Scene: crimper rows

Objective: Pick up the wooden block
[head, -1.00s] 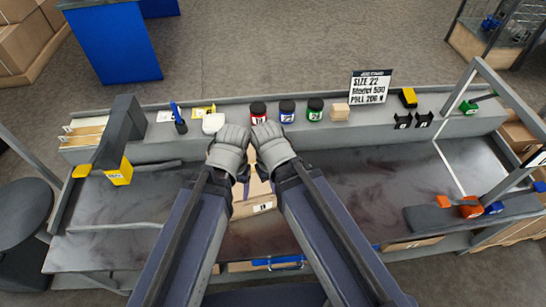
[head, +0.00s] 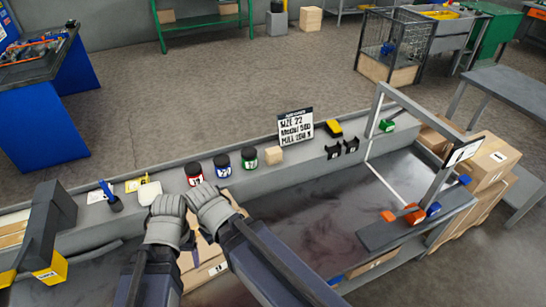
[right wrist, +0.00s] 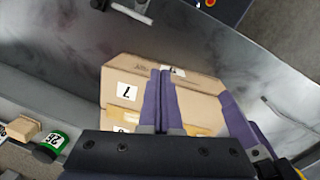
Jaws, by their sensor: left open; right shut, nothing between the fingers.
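My left gripper (head: 168,207) is open, left of the block and in front of the jars. My right gripper (head: 207,197) is beside it, nearer the block but still apart from it. In the right wrist view its purple fingers (right wrist: 161,78) are together and empty, above a cardboard box (right wrist: 120,70).
Red (head: 194,174), blue (head: 222,165) and green (head: 249,157) jars stand in a row left of the block. A sign (head: 295,127) stands behind it. Black holders (head: 342,148) are to its right. The bench top (head: 310,210) right of my arms is clear.

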